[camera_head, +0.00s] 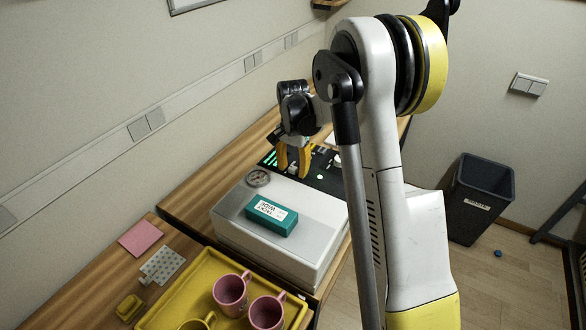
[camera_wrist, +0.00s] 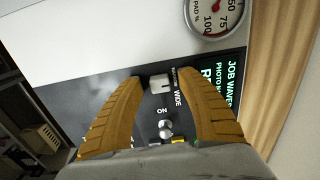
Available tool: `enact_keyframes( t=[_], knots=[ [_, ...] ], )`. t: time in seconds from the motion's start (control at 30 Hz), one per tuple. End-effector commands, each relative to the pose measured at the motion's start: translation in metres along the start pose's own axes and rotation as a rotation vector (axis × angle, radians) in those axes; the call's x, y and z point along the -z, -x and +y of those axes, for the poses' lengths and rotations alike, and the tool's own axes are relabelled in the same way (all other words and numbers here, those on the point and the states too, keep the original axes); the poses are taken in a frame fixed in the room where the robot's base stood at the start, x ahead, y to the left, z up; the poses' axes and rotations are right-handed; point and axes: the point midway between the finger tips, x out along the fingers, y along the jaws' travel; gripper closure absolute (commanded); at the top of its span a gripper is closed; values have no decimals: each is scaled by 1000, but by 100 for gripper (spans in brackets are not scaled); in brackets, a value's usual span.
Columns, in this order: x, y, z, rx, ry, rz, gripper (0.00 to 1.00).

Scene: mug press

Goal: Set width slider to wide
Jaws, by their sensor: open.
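The width slider (camera_wrist: 160,84) is a small pale block with a dark mark on the black control panel (camera_wrist: 100,92). The word WIDE is printed beside it in the wrist view, and another label next to it is too small to read. My gripper (camera_wrist: 162,76) is open, with its yellow fingertips on either side of the slider. I cannot tell whether they touch it. In the head view my gripper (camera_head: 292,171) points down at the panel (camera_head: 325,181), and the slider is too small to make out clearly.
A toggle switch (camera_wrist: 166,130) marked ON sits near the slider. A round gauge (camera_wrist: 213,14) is on the pale press body (camera_head: 285,252), which carries a teal box (camera_head: 270,222). A yellow tray (camera_head: 196,273) with pink mugs (camera_head: 230,294) stands in front. A dark bin (camera_head: 478,200) is at right.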

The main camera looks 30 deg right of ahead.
Motion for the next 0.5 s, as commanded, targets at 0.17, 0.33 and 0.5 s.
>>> enact_keyframes(
  t=[0.17,0.33,0.5],
  knots=[
    [0,0,0,0,0,0,99],
    [0,0,0,0,0,0,100],
    [4,0,0,0,-1,0,100]
  ],
)
